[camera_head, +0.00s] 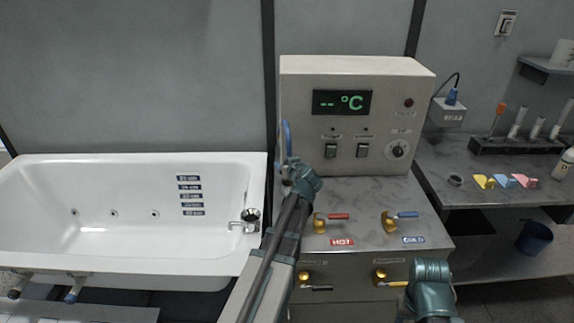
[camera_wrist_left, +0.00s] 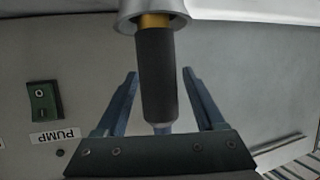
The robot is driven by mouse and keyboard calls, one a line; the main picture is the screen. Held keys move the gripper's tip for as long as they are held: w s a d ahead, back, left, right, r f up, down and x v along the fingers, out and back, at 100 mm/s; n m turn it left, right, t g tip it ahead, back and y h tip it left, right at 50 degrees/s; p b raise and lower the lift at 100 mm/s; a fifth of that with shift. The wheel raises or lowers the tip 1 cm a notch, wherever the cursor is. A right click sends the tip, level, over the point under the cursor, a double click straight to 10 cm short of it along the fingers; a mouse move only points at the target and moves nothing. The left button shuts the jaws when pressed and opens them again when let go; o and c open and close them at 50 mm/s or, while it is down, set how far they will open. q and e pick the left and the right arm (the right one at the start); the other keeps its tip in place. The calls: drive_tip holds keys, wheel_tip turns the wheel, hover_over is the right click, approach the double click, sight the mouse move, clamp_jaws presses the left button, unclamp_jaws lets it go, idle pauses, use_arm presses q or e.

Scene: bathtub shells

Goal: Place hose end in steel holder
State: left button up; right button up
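The hose end is a black grip (camera_wrist_left: 157,75) with a gold collar (camera_wrist_left: 153,21) at its top, seen in the left wrist view. The collar meets the steel holder (camera_wrist_left: 128,10), a round grey ring at the top edge; the collar appears to sit in it. My left gripper (camera_wrist_left: 160,85) is open, its blue fingers one on each side of the grip with narrow gaps. In the head view the left gripper (camera_head: 287,148) is at the left edge of the control cabinet; hose end and holder cannot be made out there.
The control cabinet (camera_head: 395,85) stands right of my left gripper, above a counter with hot and cold valves. The white bathtub (camera_head: 120,158) is left. A shelf (camera_head: 445,165) with small coloured pieces is right. A green switch (camera_wrist_left: 42,101) marked PUMP shows in the left wrist view.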

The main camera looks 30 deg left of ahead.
use_arm(q)
drive_tip(key=shift+r+p, duration=0.3)
drive_tip(key=p+v, duration=0.4)
drive_tip(key=v, duration=0.8)
drive_tip(key=shift+f, duration=0.15)
